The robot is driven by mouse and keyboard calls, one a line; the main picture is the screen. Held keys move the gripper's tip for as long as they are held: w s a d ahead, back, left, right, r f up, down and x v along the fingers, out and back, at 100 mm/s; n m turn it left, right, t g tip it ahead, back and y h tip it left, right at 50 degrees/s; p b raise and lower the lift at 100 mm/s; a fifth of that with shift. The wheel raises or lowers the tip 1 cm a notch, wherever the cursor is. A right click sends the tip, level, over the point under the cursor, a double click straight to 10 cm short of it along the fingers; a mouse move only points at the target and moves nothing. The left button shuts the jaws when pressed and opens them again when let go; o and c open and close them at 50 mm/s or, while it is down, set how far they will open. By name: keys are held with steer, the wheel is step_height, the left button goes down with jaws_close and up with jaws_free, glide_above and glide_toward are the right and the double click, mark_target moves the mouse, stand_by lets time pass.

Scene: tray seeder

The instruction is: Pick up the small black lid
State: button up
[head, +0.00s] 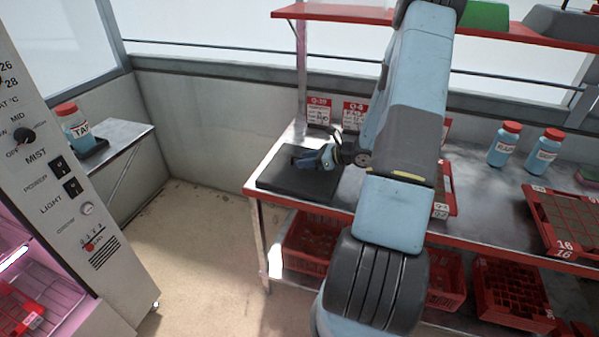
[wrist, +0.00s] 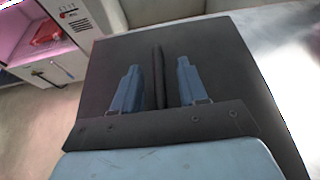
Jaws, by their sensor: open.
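My gripper (head: 308,162) is low over a flat black slab (head: 283,185) at the left end of the red-edged bench. In the wrist view, the two blue fingers of my gripper (wrist: 158,65) are apart, with the slab (wrist: 108,58) behind them. A narrow dark bar (wrist: 158,82) runs between the fingers and touches neither that I can see. It is black on black, and I cannot tell whether it is the small black lid or part of the slab. No other small black lid shows clearly.
Two blue bottles with red caps (head: 505,143) (head: 544,150) stand at the bench's right. A red tray marked 16 (head: 545,218) is farther right. Red crates (head: 310,240) fill the lower shelf. A red upper shelf (head: 340,13) overhangs the bench.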

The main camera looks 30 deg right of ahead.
steer(key=shift+w+a+f, duration=0.25)
steer(key=shift+w+a, duration=0.1)
steer(key=shift+w, duration=0.05)
steer(key=shift+c, duration=0.3)
jaws_close()
